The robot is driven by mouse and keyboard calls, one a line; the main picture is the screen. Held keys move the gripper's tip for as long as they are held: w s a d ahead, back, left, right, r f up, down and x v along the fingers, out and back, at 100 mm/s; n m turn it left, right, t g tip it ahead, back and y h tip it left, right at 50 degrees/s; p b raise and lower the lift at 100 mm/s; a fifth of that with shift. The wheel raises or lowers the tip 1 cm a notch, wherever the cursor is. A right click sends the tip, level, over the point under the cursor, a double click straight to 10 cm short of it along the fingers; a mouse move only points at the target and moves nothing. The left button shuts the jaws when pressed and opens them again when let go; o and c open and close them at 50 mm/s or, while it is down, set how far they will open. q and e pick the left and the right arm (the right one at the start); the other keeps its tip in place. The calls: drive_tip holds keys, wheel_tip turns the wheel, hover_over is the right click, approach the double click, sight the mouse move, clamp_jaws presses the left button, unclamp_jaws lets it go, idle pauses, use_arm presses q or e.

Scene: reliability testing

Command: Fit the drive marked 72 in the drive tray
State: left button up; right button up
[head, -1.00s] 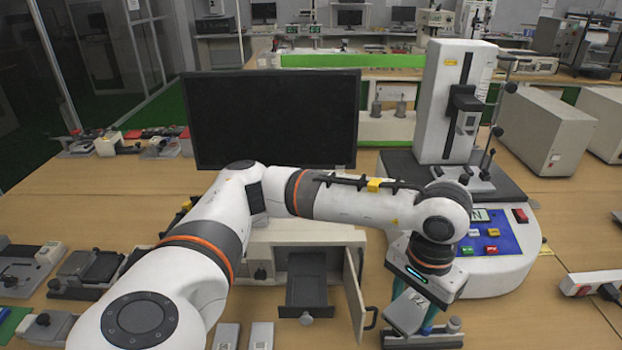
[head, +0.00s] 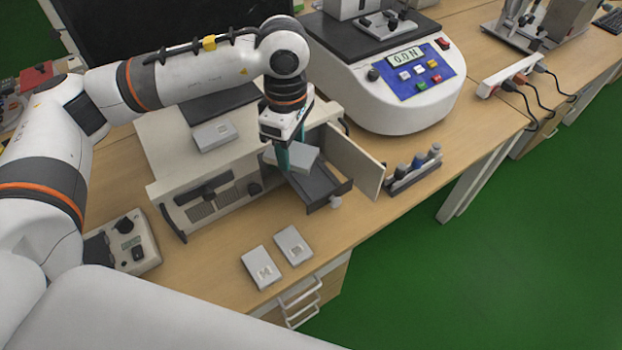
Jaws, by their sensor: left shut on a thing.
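My left gripper (head: 283,158) points down in front of the white enclosure (head: 165,150) and is shut on a grey drive (head: 303,158). The drive is held roughly flat over the pulled-out dark drive tray (head: 320,188); whether it touches the tray I cannot tell. Its number does not show now, but it read 72 in the earlier head view. The tray's inner end is hidden behind the gripper and drive. The enclosure door (head: 352,160) stands open to the right of the tray. My right gripper is not in view.
Another grey drive (head: 214,136) lies on the enclosure. Two more drives (head: 264,268) (head: 293,246) lie on the table in front. A rack with small bottles (head: 413,170) stands right of the door. A tester with a blue panel (head: 420,72) stands behind.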

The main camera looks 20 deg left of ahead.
sight(314, 181)
use_arm(q)
drive_tip(key=n, duration=0.2)
drive_tip(key=w+n, duration=0.1)
drive_tip(key=n, duration=0.1)
drive_tip(key=d+f+n, duration=0.1)
drive_tip(key=n, duration=0.1)
drive_tip(key=shift+w+b, duration=0.3)
drive_tip(key=n, duration=0.3)
drive_tip(key=shift+w+f, duration=0.1)
drive_tip(key=shift+w, duration=0.2)
drive_tip(key=w+f+n, duration=0.1)
drive_tip(key=f+n, duration=0.2)
drive_tip(key=n, duration=0.3)
drive_tip(key=w+d+f+n, duration=0.1)
drive_tip(key=f+n, duration=0.3)
drive_tip(key=n, duration=0.3)
drive_tip(key=w+f+n, duration=0.2)
drive_tip(key=f+n, duration=0.2)
drive_tip(key=n, duration=0.3)
drive_tip(key=shift+d+f, duration=0.25)
drive_tip(key=shift+f, duration=0.1)
drive_tip(key=shift+f+b, duration=0.6)
drive_tip(key=shift+b, duration=0.2)
drive_tip(key=o, duration=1.1)
